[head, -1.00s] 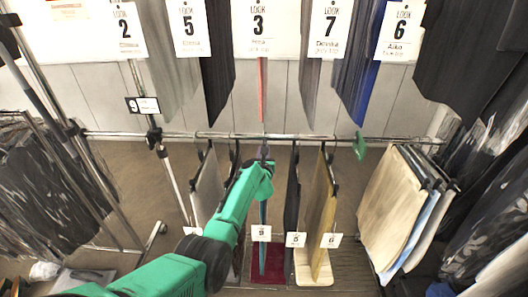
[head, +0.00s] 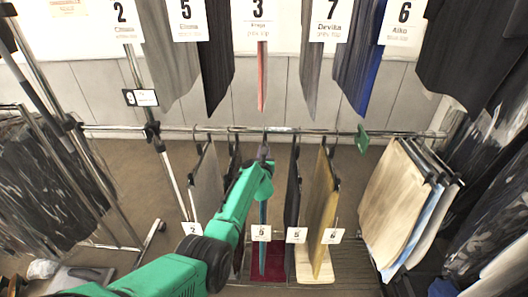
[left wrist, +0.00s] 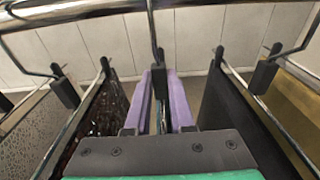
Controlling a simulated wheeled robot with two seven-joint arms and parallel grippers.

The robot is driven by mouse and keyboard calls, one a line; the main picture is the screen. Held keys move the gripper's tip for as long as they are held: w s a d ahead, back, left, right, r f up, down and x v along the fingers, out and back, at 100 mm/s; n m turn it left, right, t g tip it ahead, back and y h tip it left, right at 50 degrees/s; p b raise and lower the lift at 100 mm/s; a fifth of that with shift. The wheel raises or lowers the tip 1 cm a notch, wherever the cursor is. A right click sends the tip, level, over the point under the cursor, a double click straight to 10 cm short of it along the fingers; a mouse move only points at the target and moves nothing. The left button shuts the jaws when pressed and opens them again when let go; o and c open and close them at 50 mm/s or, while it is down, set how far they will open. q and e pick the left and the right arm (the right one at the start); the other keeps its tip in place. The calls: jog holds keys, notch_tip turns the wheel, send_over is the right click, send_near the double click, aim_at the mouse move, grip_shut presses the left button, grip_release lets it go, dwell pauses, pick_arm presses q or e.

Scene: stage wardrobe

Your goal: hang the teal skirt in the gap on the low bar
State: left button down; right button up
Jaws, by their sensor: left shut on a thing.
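The teal skirt (head: 263,215) hangs edge-on below the low bar (head: 340,133), between a dark garment on its left and a black one on its right. A white tag marked 9 (head: 261,233) is on it. My left gripper (head: 264,158) is just under the bar, at the top of the skirt. In the left wrist view its purple fingers (left wrist: 162,100) are shut on the skirt's hanger, whose hook (left wrist: 156,45) rises to the bar (left wrist: 80,10). I cannot tell whether the hook rests on the bar. My right gripper is not in view.
A grey garment (head: 204,185) tagged 2 hangs to the left; a black one (head: 292,190) and a mustard one (head: 322,205) hang to the right. Bare bar follows, with a small green piece (head: 362,140), then cream garments (head: 392,205). Numbered garments hang above.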

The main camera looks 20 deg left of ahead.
pick_arm(q)
jog(key=shift+f, duration=0.15)
jog(key=c, duration=0.7)
grip_release()
jog(key=shift+s, duration=0.1)
